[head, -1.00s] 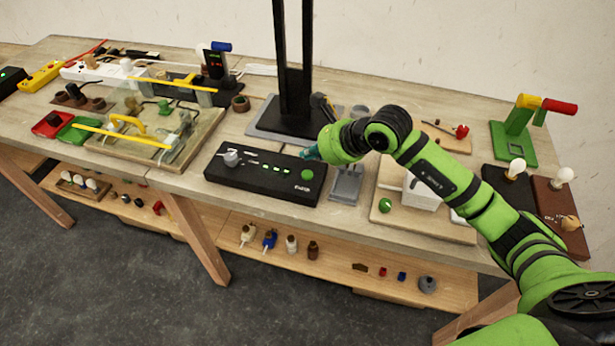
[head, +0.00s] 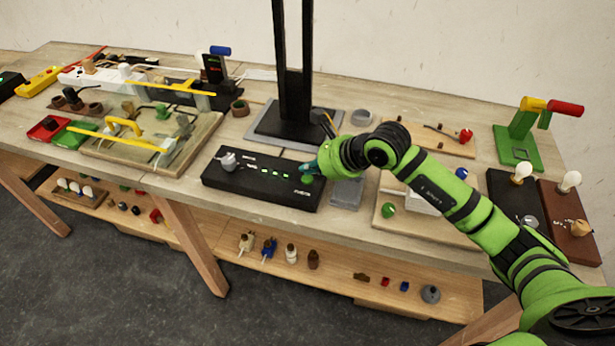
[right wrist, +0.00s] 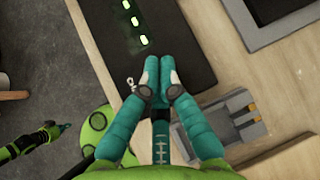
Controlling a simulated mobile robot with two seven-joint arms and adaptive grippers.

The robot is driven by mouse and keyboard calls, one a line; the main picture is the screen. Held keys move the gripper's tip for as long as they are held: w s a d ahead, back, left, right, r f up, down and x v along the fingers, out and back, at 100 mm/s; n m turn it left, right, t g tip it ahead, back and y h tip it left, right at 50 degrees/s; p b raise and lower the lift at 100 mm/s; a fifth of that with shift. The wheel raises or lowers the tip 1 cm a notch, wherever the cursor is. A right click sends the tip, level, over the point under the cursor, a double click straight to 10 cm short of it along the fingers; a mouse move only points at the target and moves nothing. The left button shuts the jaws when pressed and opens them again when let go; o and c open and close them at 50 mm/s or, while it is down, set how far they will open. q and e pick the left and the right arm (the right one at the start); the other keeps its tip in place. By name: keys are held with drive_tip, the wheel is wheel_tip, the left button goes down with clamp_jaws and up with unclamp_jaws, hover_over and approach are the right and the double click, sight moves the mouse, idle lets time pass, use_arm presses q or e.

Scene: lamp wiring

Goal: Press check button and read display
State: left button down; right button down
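The black check box (head: 232,181) lies on the table at centre, with a grey knob (head: 228,161) at its left end. Its display is a row of lit green marks (head: 268,171), too small to read; they also show in the right wrist view (right wrist: 136,22). The green check button (head: 306,180) is at the box's right end. My right gripper (head: 309,168) is shut and empty, its teal fingertips right at the button; contact cannot be told. In the right wrist view its fingers (right wrist: 158,78) hide the button. My left gripper (right wrist: 58,130) shows small there, its opening unclear.
A grey block (head: 346,193) lies just right of the box. A black stand (head: 293,80) rises behind it. A board with a green ball (head: 388,210) is further right; a clear-covered wiring board (head: 115,160) is left. Small parts lie on the lower shelf (head: 340,282).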

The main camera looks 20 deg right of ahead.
sight(311, 180)
idle(0.8)
drive_tip(key=shift+f+b, duration=0.4)
drive_tip(key=shift+b, duration=0.15)
drive_tip(key=shift+f+b, duration=0.4)
drive_tip(key=shift+b, duration=0.05)
idle(0.4)
drive_tip(key=shift+r, duration=0.15)
drive_tip(key=shift+r+p, duration=0.35)
drive_tip(key=shift+r, duration=0.3)
drive_tip(key=shift+r+p, duration=1.4)
drive_tip(key=shift+r, duration=1.15)
drive_tip(key=shift+s+f, duration=0.1)
